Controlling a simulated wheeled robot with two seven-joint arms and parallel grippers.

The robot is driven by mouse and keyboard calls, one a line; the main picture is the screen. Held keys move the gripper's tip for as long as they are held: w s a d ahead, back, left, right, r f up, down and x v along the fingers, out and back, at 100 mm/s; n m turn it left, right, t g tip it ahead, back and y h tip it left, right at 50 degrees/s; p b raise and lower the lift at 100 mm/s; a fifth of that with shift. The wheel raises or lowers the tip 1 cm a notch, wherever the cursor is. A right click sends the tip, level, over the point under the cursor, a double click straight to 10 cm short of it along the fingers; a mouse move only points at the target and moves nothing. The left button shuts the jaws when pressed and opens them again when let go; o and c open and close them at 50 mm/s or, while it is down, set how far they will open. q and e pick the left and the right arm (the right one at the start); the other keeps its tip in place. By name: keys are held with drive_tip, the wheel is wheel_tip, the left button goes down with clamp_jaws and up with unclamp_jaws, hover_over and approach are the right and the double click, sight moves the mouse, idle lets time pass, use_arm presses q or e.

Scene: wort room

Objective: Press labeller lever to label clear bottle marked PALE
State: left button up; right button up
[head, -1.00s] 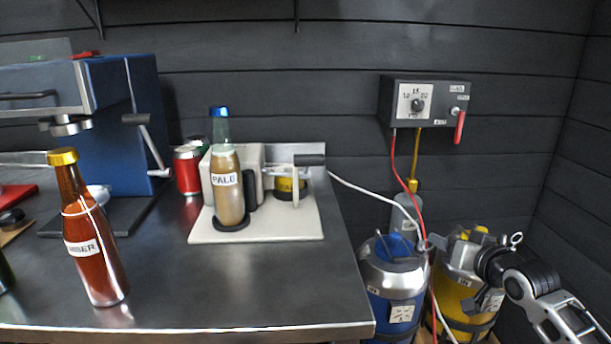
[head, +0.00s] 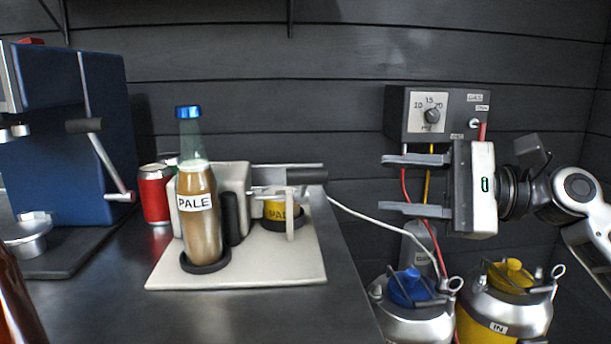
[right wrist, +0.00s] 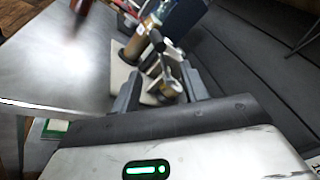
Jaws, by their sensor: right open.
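A clear bottle (head: 200,226) marked PALE, with a blue cap and amber-brown contents, stands upright on the black round rest of the labeller's pale base plate (head: 262,266). The labeller lever (head: 290,176), a dark bar handle with a light arm, is raised at the right of the labeller, above a yellow label roll (head: 279,209). My right gripper (head: 386,185) is open and empty, right of the lever and apart from it, fingers pointing left. In the right wrist view the labeller (right wrist: 160,85) shows between and beyond the open fingers. My left gripper is not in view.
A grey control box (head: 437,113) with hoses hangs above blue-topped and yellow-topped kegs (head: 511,300). The counter's right edge lies just beyond the labeller.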

sight(305, 178)
drive_tip(key=x, duration=1.2)
drive_tip(key=shift+w+a+p, duration=0.2)
drive_tip(key=shift+a+p, duration=0.05)
drive_tip(key=shift+p, duration=0.1)
drive_tip(key=shift+f, duration=0.1)
clamp_jaws()
